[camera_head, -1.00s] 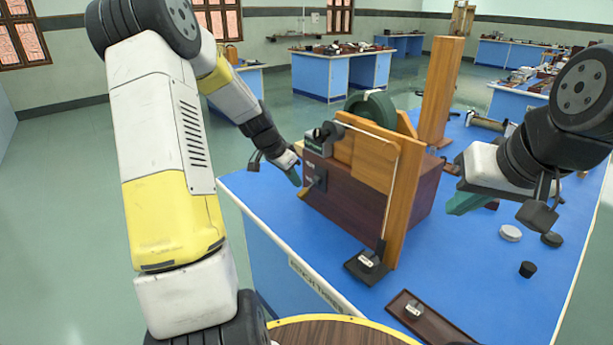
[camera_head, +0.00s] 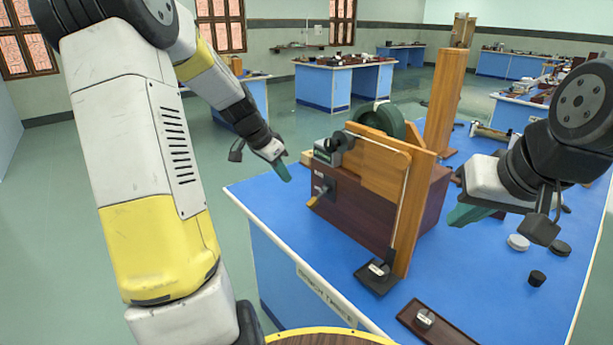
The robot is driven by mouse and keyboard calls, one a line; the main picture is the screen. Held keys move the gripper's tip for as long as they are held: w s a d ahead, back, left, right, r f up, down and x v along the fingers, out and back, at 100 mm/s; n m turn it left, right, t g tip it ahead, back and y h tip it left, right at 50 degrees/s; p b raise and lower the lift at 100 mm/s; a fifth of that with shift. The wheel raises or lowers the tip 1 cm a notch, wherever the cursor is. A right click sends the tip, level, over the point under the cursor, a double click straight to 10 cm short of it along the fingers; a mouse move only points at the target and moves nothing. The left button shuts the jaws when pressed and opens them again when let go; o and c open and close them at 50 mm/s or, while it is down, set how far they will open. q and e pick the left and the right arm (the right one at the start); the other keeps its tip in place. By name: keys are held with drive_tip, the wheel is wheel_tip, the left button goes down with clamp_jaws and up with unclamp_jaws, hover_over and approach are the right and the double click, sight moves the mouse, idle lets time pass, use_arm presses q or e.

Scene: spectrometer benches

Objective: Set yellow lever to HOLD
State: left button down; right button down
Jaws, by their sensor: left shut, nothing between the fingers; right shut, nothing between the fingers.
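The yellow lever (camera_head: 314,202) sticks out from a dark mount on the left face of the dark red wooden box (camera_head: 357,208). Its yellow end points down and to the left. Small pale lettering above it is too small to read, so I cannot tell which mark the lever is at. My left gripper (camera_head: 284,173) is shut and empty, left of the box and above the lever, apart from it. My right gripper (camera_head: 465,214) is shut and empty, to the right of the box above the bench.
The box stands on a blue bench (camera_head: 470,285) with a wooden frame and a green wheel (camera_head: 381,117) on it. A black base (camera_head: 378,277) and a brown tray (camera_head: 437,327) lie in front. Small discs (camera_head: 518,242) are at the right. Open floor lies left of the bench.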

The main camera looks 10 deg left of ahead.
use_arm(q)
drive_tip(key=shift+s+a+r, duration=0.75)
drive_tip(key=shift+s+r, duration=0.15)
drive_tip(key=shift+s, duration=0.1)
drive_tip(key=s+d+r+n, duration=0.2)
drive_tip(key=s+d+r, duration=0.1)
drive_tip(key=s, duration=0.5)
drive_tip(key=s+d+r+n+t, duration=0.1)
drive_tip(key=s+d+r+n, duration=0.1)
drive_tip(key=s, duration=0.6)
drive_tip(key=s+d+r+n+y, duration=0.1)
drive_tip(key=s+d+r+n, duration=0.2)
drive_tip(key=s, duration=0.5)
drive_tip(key=shift+s+d+r+t, duration=0.35)
drive_tip(key=shift+d+r, duration=0.3)
drive_tip(key=shift+d, duration=0.45)
